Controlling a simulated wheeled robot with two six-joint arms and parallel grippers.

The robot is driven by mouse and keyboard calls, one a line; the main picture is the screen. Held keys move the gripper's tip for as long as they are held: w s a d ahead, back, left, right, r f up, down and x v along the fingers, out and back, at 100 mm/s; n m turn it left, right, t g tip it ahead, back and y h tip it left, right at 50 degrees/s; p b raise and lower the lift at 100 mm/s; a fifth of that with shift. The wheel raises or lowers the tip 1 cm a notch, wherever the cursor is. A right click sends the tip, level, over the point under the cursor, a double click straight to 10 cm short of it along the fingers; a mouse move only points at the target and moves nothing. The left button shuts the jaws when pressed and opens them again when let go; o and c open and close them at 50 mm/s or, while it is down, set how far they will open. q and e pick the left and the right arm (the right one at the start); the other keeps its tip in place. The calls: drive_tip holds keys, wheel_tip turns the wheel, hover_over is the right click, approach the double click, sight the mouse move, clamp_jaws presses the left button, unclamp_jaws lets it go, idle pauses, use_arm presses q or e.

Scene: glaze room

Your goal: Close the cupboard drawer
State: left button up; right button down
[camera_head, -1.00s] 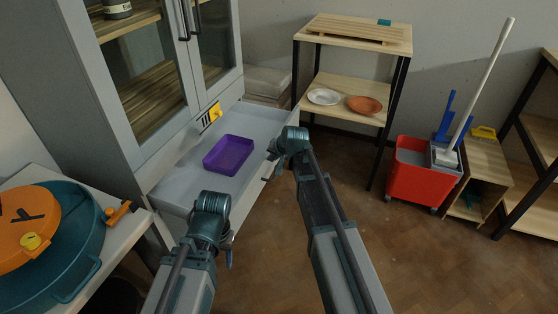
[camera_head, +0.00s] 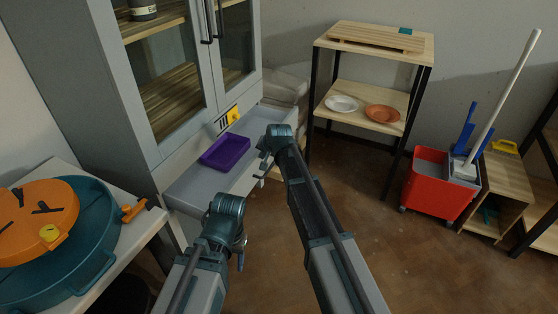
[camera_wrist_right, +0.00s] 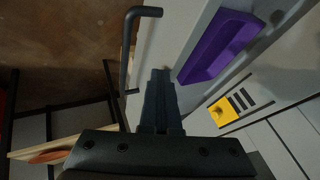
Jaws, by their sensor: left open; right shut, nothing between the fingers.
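The cupboard drawer (camera_head: 198,186) is partly open below the glass doors, with a purple tray (camera_head: 225,151) lying inside it. My right gripper (camera_head: 262,172) is shut and empty at the drawer's front, by its far end. In the right wrist view its fingers (camera_wrist_right: 160,74) point at the pale drawer front beside the dark bar handle (camera_wrist_right: 130,45); I cannot tell whether they touch. The purple tray (camera_wrist_right: 220,45) also shows there. My left gripper (camera_head: 240,258) is open, low in front of the drawer's near end, mostly hidden by its own wrist.
A table with a teal tub (camera_head: 95,250) and orange lid (camera_head: 38,215) stands at the left. A wooden shelf (camera_head: 375,42) with two plates stands beyond the drawer. A red mop bucket (camera_head: 436,186) stands at the right. The floor (camera_head: 380,255) between is clear.

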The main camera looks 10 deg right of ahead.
drive_tip(key=w+a, duration=0.8)
drive_tip(key=a, duration=0.4)
drive_tip(key=shift+w, duration=0.15)
